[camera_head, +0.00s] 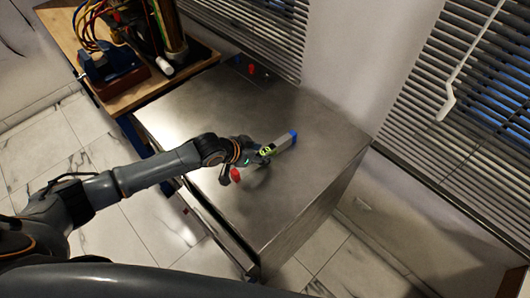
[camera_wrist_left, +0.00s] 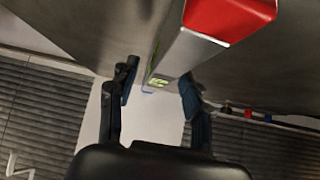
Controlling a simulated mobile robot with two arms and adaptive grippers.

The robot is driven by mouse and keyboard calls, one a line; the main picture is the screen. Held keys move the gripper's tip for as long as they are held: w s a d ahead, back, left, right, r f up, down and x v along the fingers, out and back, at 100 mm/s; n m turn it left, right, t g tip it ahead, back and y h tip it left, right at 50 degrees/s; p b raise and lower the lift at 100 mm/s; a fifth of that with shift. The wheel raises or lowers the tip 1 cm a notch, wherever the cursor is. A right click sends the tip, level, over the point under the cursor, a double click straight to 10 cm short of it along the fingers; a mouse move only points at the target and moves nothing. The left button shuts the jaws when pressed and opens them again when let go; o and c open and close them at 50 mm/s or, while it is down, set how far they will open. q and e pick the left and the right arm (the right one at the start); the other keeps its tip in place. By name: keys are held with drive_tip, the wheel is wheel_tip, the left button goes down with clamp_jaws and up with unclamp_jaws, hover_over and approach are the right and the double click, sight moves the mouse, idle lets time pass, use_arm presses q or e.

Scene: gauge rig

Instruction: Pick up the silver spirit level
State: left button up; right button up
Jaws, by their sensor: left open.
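The silver spirit level (camera_head: 283,143) is a grey bar with a blue end, a red end and yellow-green vials. It is over the metal cabinet top, its blue end pointing to the upper right. My left gripper (camera_head: 258,154) is at its middle and partly hides it. In the left wrist view the level (camera_wrist_left: 192,52) runs from its large red end at the top down between the fingers of my left gripper (camera_wrist_left: 158,82). The fingers are open, one on each side; contact cannot be told. My right gripper is not in view.
The metal cabinet top (camera_head: 190,110) is mostly clear around the level. Small red and blue items (camera_head: 250,69) are at its back edge. A wooden board (camera_head: 135,95) with a wired rig stands at the upper left. Blinds and a wall are behind.

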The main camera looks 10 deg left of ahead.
use_arm(q)
drive_tip(key=shift+x, duration=1.25)
drive_tip(key=shift+r, duration=0.1)
clamp_jaws()
drive_tip(key=shift+r, duration=0.15)
